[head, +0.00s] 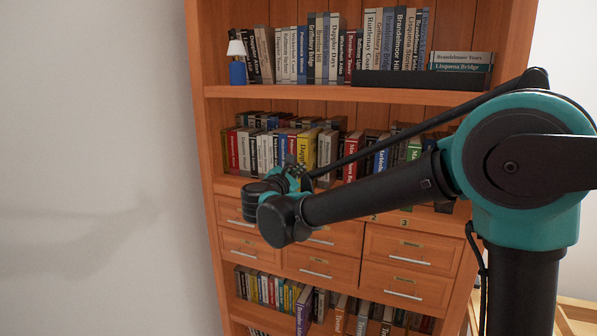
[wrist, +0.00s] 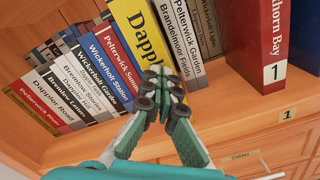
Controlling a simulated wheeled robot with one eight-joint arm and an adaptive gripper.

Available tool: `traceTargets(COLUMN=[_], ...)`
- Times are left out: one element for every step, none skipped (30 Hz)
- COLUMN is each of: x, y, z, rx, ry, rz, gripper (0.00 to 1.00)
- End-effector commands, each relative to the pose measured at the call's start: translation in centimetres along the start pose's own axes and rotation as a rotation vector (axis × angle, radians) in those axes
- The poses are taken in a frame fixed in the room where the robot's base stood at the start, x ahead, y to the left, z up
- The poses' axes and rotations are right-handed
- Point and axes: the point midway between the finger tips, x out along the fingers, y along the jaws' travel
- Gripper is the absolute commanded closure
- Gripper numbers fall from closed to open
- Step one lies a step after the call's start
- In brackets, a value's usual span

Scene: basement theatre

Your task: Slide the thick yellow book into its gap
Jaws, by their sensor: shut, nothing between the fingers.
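The thick yellow book (head: 305,149) stands in the row on the middle shelf, between a red book on its left and pale grey books on its right. In the wrist view the yellow book (wrist: 140,40) is upright among its neighbours, its spine roughly in line with theirs. My gripper (wrist: 160,78) is shut and empty, its fingertips in front of the lower part of the yellow spine. Whether they touch the spine I cannot tell. The fingers hide the lower spine. In the head view my gripper (head: 296,170) is small and partly hidden by my wrist.
A red book (wrist: 262,45) numbered 1 stands to the right, past a free stretch of shelf. Number plates mark the shelf edge (wrist: 290,113). Drawers with bar handles (head: 318,241) lie below. A blue lamp (head: 237,72) stands on the shelf above.

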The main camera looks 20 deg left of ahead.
Motion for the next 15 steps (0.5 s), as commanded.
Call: traceTargets(x=[0.14, 0.20, 0.27, 0.33, 0.38, 0.46, 0.51, 0.56, 0.64, 0.69, 0.74, 0.81, 0.86, 0.91, 0.99], y=[-0.02, -0.03, -0.03, -0.04, -0.04, -0.05, -0.05, -0.05, -0.05, -0.06, -0.06, -0.06, -0.06, -0.05, -0.06], z=[0.01, 0.01, 0.02, 0.02, 0.02, 0.03, 0.03, 0.03, 0.03, 0.03, 0.04, 0.04, 0.04, 0.03, 0.03], rx=[0.000, 0.000, 0.000, 0.000, 0.000, 0.000, 0.000, 0.000, 0.000, 0.000, 0.000, 0.000, 0.000, 0.000, 0.000], ry=[0.000, 0.000, -0.001, -0.001, -0.001, -0.001, -0.001, -0.001, -0.001, -0.001, -0.001, -0.001, -0.001, -0.001, -0.001], rz=[-0.001, -0.001, -0.001, -0.001, -0.001, -0.001, -0.001, -0.001, -0.002, -0.002, -0.002, -0.002, -0.002, -0.002, -0.002], gripper=[1.00, 1.00, 1.00, 1.00, 1.00, 1.00, 1.00, 1.00, 1.00, 1.00, 1.00, 1.00, 1.00, 1.00, 1.00])
